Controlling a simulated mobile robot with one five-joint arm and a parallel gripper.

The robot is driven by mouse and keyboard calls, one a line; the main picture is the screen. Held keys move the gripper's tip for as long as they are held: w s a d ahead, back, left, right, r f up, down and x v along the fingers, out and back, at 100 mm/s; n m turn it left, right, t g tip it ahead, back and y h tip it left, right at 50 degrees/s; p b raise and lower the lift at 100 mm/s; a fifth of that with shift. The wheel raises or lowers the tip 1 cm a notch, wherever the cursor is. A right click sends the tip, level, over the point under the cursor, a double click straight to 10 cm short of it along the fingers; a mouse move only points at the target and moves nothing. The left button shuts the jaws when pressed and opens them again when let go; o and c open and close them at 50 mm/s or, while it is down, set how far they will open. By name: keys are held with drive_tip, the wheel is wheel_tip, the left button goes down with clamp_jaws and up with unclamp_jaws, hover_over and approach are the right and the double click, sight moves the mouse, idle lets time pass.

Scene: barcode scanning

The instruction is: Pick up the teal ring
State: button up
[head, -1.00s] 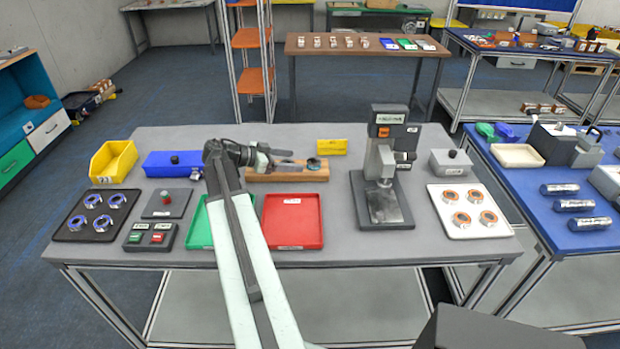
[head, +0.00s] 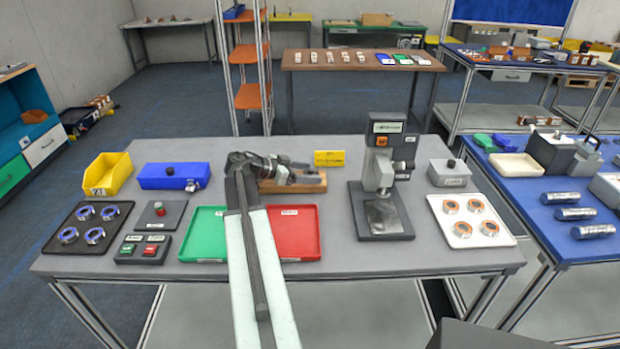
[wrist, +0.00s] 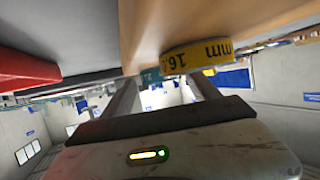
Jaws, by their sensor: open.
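The teal ring (wrist: 151,75) shows in the wrist view as a small teal piece with a pale mark, beyond and between my fingertips, at the edge of the wooden block (wrist: 190,20). Next to it is a curved yellow band (wrist: 197,55) marked "mm 16". My gripper (wrist: 162,82) is open, with a finger on each side and nothing visibly held. In the head view my gripper (head: 296,173) is over the wooden block (head: 312,185), and the teal ring cannot be made out there. Whether a finger touches the ring cannot be told.
A yellow sign (head: 328,158) stands behind the block. The red tray (head: 306,222) and green tray (head: 206,235) lie in front. The scanner stand (head: 378,190) is to the right, and a blue box (head: 174,176) to the left.

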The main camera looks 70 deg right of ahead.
clamp_jaws()
drive_tip(key=shift+r, duration=0.1)
